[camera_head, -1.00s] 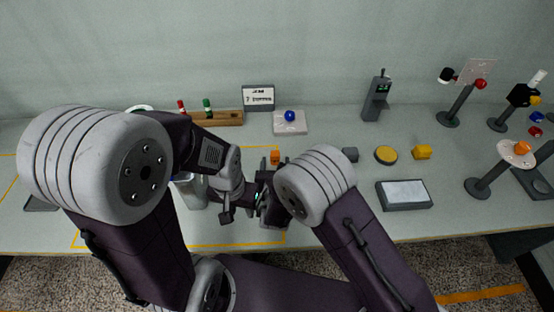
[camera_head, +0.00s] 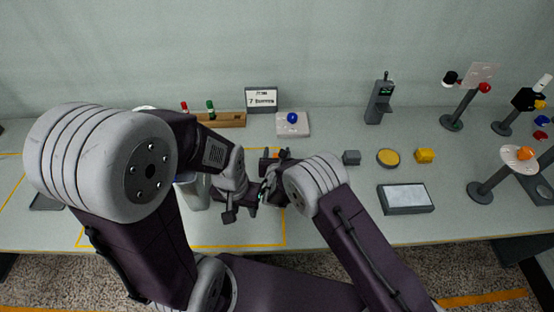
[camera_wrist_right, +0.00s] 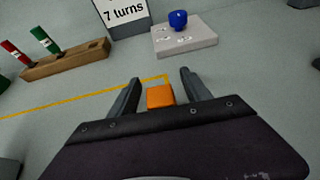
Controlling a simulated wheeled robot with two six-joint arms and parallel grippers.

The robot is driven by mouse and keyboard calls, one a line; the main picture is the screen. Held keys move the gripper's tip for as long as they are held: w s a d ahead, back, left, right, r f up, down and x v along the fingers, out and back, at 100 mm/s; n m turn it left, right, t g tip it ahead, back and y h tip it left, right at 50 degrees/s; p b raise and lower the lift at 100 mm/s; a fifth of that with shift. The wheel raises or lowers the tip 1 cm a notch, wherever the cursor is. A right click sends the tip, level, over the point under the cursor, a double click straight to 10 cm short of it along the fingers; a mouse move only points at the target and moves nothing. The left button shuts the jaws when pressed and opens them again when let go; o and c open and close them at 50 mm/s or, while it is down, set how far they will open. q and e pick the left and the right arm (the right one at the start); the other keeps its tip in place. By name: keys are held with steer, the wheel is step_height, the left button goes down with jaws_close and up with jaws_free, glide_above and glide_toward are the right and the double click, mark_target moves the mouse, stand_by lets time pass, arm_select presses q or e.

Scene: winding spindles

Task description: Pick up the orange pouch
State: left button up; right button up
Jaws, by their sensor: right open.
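The orange pouch (camera_wrist_right: 160,97) is a small orange block-like piece on the table. In the right wrist view it lies between the two spread fingers of my right gripper (camera_wrist_right: 160,78), with a gap to the right finger. In the head view only a bit of the pouch (camera_head: 276,155) shows between the fingertips of the right gripper (camera_head: 277,158). My right gripper is open. My left gripper (camera_head: 240,212) hangs lower and to the left in the head view, apart from the pouch; its jaw opening is unclear.
Behind the pouch stand a "7 turns" sign (camera_head: 261,100), a grey plate with a blue knob (camera_head: 293,125) and a wooden rack (camera_head: 228,120) with red and green pegs. A grey block (camera_head: 351,157) and a yellow disc (camera_head: 388,158) lie to the right. A container (camera_head: 193,193) is beside my left wrist.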

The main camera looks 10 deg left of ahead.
steer(key=shift+s, duration=0.1)
steer(key=c, duration=0.4)
jaws_close()
step_height(320, 180, up, 5)
steer(key=shift+s+d+f, duration=0.1)
steer(key=shift+f, duration=0.1)
arm_select(q)
steer(key=shift+f+b, duration=0.5)
arm_select(e)
steer(key=s+d+r, duration=0.6)
steer(key=s, duration=0.3)
steer(key=shift+s+r, duration=0.3)
